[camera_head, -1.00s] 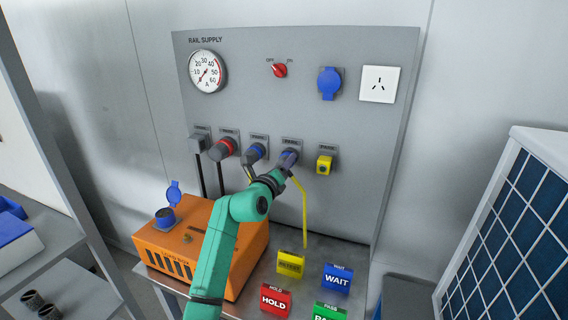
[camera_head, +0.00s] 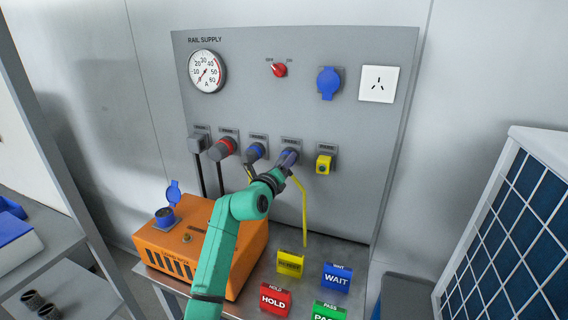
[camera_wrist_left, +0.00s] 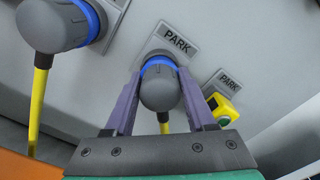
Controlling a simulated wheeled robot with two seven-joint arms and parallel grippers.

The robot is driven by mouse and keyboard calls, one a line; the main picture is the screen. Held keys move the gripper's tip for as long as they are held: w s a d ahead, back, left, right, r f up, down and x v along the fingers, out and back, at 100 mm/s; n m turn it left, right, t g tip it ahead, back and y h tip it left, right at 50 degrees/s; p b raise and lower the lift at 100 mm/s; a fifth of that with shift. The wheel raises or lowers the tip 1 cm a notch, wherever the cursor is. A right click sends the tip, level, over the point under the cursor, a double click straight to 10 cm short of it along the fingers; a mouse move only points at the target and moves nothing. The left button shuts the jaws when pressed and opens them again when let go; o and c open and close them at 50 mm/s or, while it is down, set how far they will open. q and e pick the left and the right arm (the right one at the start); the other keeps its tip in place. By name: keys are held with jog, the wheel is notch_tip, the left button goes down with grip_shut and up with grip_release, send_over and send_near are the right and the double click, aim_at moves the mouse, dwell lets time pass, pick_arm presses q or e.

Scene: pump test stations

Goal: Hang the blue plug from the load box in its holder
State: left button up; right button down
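A blue plug (camera_head: 288,157) with a grey body and yellow cable sits at the fourth holder from the left on the grey panel. In the left wrist view the plug (camera_wrist_left: 160,88) lies against a plate marked PARK (camera_wrist_left: 176,40), its blue ring close to the plate. My left gripper (camera_wrist_left: 159,76) has its purple fingers along both sides of the plug, seemingly touching it; in the head view the gripper (camera_head: 283,168) is partly hidden. The orange load box (camera_head: 215,262) stands below left, its blue socket (camera_head: 165,216) empty with the lid up. My right gripper is not in view.
A yellow piece (camera_head: 324,164) sits at the holder to the right. Coloured signs, including WAIT (camera_head: 337,278) and HOLD (camera_head: 275,300), stand on the bench.

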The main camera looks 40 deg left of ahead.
pick_arm(q)
jog(key=o, duration=0.4)
jog(key=shift+o, duration=0.2)
jog(key=b+v, duration=0.3)
jog(key=v, duration=1.1)
jog(key=shift+s, duration=0.3)
jog(key=shift+d+f, duration=0.1)
jog(key=shift+d, duration=0.05)
